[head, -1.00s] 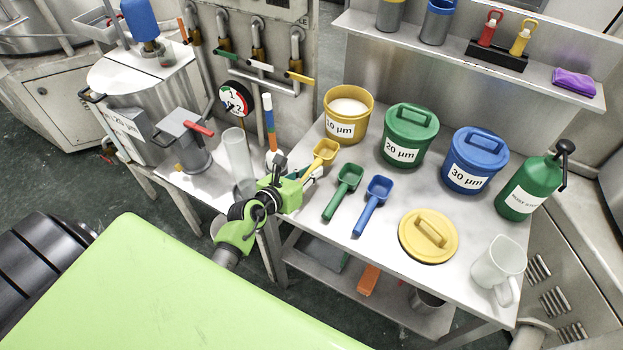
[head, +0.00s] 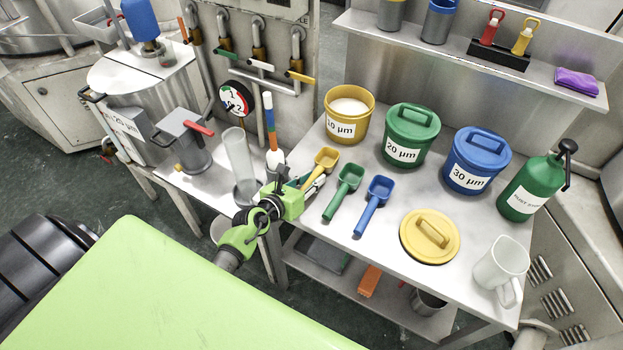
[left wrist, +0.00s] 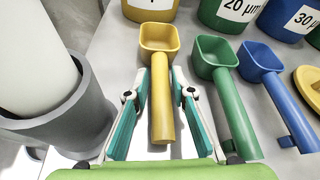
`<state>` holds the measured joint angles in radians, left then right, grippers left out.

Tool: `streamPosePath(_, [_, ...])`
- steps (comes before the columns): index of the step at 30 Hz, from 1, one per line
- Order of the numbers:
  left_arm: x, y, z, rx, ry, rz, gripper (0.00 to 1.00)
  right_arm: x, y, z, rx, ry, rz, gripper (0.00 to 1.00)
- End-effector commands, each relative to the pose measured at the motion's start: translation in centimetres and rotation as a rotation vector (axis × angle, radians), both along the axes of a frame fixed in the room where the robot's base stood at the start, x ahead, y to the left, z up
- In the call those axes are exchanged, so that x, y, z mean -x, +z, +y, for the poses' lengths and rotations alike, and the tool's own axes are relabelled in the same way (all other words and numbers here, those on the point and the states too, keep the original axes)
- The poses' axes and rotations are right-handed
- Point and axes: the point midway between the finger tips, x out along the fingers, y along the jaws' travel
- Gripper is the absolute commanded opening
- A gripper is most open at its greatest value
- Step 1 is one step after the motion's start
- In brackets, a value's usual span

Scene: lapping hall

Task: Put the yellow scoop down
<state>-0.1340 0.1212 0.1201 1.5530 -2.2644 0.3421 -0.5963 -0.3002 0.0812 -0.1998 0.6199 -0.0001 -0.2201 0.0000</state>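The yellow scoop (head: 325,160) lies on the steel table, left of the green scoop (head: 343,191) and the blue scoop (head: 373,205), bowl toward the yellow tub (head: 349,114). In the left wrist view, the yellow scoop (left wrist: 162,104) has its handle between the fingers of my left gripper (left wrist: 160,82). The fingers stand apart, with a narrow gap on each side of the handle. In the head view, my left gripper (head: 305,185) is low at the table's left edge. My right gripper is not in view.
Green (head: 410,135) and blue (head: 475,161) lidded tubs stand behind the scoops. A yellow lid (head: 430,236) and a white jug (head: 500,270) are to the right.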

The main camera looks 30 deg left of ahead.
Motion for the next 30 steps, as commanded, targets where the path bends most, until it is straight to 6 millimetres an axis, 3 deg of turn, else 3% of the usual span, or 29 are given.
streamPosePath(5, [0.6,0.5,0.0,0.002,0.001,0.001,0.23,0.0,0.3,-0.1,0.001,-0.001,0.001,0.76])
streamPosePath(21, [10.0,4.2,1.2,0.0,0.0,0.001,0.23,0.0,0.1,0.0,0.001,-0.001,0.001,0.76])
streamPosePath(30, [11.1,4.8,1.4,0.0,-0.001,0.0,0.23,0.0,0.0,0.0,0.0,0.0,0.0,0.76])
